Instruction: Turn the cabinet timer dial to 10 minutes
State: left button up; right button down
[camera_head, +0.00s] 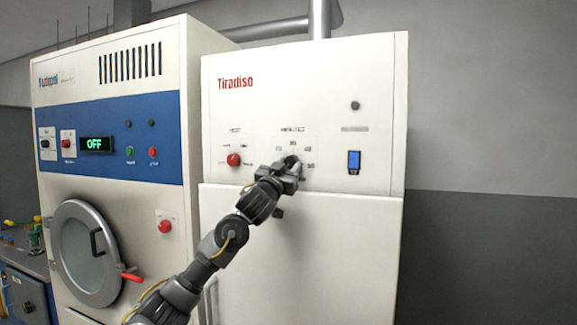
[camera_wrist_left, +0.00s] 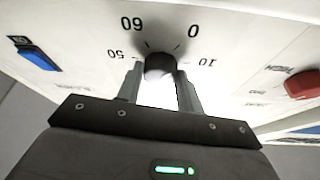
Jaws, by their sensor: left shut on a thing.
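The white cabinet (camera_head: 300,110) marked "Tiradiso" carries a timer dial with a ring of numbers on its upper panel. My left gripper (camera_head: 289,166) is at this dial and mostly covers it in the head view. In the left wrist view the dark round dial (camera_wrist_left: 158,66) sits between the two fingers of my left gripper (camera_wrist_left: 160,84), which is shut on it. The marks 60, 50, 0 and 10 show around the dial, upside down. I cannot tell where the dial points. My right gripper is not in view.
A red knob (camera_head: 233,160) sits left of the dial, and a blue rocker switch (camera_head: 354,162) sits to its right. A machine with a round door (camera_head: 88,252) and an "OFF" display (camera_head: 96,144) stands on the left. The right side is bare wall.

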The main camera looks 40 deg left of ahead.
pick_arm(q)
jog(key=m+h+p, duration=0.1)
jog(key=m, duration=0.2)
jog(key=m+h+p, duration=0.1)
jog(key=m+h, duration=0.1)
jog(key=m, duration=0.2)
jog(key=shift+a+r+h, duration=0.2)
jog(key=shift+h, duration=0.1)
jog(key=shift+m+g+h+p, duration=0.3)
jog(key=shift+m+h+p, duration=0.55)
jog(key=shift+m, duration=0.85)
jog(key=shift+f+m, duration=0.1)
jog(key=shift+m, duration=0.2)
jog(key=o, duration=1)
jog(key=shift+s, duration=0.15)
jog(key=shift+s+f, duration=0.25)
jog(key=shift+s, duration=0.05)
jog(key=shift+r+b+v, duration=0.1)
jog(key=shift+b+v, duration=1.25)
jog(key=shift+v, duration=1.15)
jog(key=shift+r+b+v, duration=0.15)
jog(key=shift+b+v, duration=1.15)
jog(key=shift+v, duration=1.15)
